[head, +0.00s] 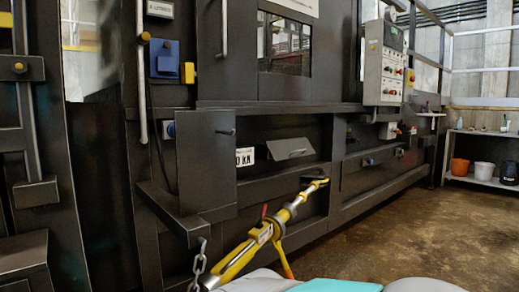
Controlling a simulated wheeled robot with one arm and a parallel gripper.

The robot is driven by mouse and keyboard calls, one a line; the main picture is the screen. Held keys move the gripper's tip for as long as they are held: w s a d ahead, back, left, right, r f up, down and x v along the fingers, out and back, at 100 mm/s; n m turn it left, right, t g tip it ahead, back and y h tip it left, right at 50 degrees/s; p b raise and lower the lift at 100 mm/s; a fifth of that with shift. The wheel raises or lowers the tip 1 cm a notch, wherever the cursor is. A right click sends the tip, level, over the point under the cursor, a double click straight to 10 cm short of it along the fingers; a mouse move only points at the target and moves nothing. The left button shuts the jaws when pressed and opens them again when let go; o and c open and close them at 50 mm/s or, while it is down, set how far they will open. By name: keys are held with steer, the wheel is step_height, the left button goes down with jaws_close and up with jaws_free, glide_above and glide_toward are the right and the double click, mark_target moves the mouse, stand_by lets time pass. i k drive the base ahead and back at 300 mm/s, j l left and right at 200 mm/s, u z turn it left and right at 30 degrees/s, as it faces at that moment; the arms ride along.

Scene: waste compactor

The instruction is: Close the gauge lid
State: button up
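I cannot tell for certain which part is the gauge lid. A small dark grey flap (290,148) on the compactor's front, right of a white plate (245,157) ending in "KN", looks tilted outward. A larger dark rectangular panel (205,160) with a small handle (226,131) stands out to the left and covers part of that plate. No gauge face is visible. My gripper is not in view.
A yellow tensioner (245,250) with a chain (197,265) slants across the lower middle, in front of the compactor. A grey control box (384,68) hangs at upper right. The brown floor (400,235) at right is clear; a shelf with an orange bucket (459,167) stands beyond.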

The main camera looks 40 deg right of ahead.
mark_target(284, 149)
steer(key=z, duration=1.45)
